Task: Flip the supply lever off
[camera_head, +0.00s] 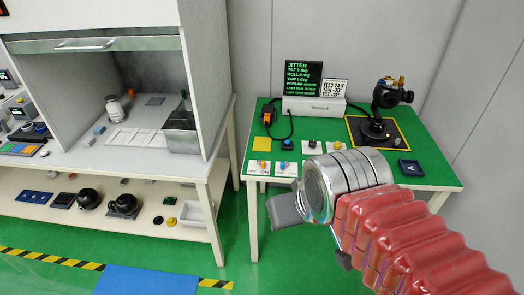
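A green-topped table (435,168) stands at the right. At its front left corner are two small white plates, one with an orange knob or lever (263,164) and one with a blue one (282,165). Small lettering like "ON" shows by them, but I cannot tell which is the supply lever or its position. My gripper (290,209) is at the end of my red-sleeved arm, in front of the table's front edge and apart from the plates. A grey finger part points left; the rest is hidden behind my round metal wrist.
A black screen with green text (304,76) and a white box (314,106) stand at the table's back. A black gimbal camera (390,94) stands on a yellow-edged mat (403,143). More knobs (312,144) sit mid-table. A white bench (70,165) is left.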

